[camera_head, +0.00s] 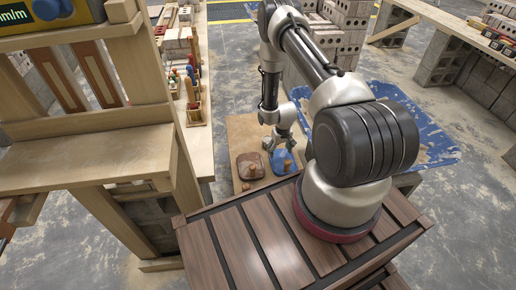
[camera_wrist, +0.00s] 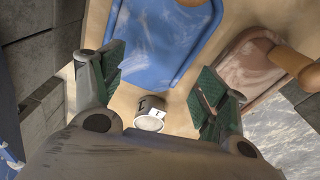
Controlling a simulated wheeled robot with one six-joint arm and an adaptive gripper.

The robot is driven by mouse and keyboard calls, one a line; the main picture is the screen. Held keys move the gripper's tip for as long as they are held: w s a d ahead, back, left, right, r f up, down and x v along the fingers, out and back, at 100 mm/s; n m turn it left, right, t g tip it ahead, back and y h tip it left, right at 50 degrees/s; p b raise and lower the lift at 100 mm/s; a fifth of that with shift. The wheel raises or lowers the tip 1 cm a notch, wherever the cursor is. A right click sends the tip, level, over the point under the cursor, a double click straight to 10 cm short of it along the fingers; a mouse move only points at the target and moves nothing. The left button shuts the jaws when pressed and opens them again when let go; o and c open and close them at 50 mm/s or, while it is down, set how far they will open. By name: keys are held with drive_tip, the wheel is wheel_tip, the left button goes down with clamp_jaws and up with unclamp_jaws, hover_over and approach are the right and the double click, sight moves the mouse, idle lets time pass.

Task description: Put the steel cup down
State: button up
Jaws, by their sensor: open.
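The steel cup (camera_wrist: 150,122) shows in the wrist view as a small light-topped cup with dark markings on its side. It appears to rest on the wooden board (camera_wrist: 178,100), beside the near edge of the blue tub (camera_wrist: 160,45). My gripper (camera_wrist: 163,88) is open, with a green-padded finger on each side of the cup and visible gaps between. In the head view my gripper (camera_head: 281,140) is low over the board, by the blue tub (camera_head: 284,161). I cannot make out the cup clearly there.
A brown mortar tub (camera_head: 250,165) with a wooden-handled tool stands left of the blue tub. A wooden bench (camera_head: 90,155) is at left, with a rack of tools (camera_head: 194,100) behind. Brick stacks (camera_head: 335,30) stand at the back. A blue sheet (camera_head: 425,130) covers floor to the right.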

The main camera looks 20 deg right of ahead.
sight(268, 140)
drive_tip(key=w+t, duration=0.1)
drive_tip(key=w, duration=0.1)
drive_tip(key=w+r+t, duration=0.1)
drive_tip(key=w, duration=0.2)
drive_tip(key=w+r+t, duration=0.1)
drive_tip(key=w, duration=0.2)
drive_tip(key=shift+w+a+r, duration=0.15)
drive_tip(key=shift+w, duration=0.1)
drive_tip(key=shift+w+f+t, duration=0.25)
drive_tip(key=shift+w+t, duration=0.05)
drive_tip(key=x, duration=0.7)
drive_tip(key=shift+r, duration=0.1)
drive_tip(key=c, duration=1.4)
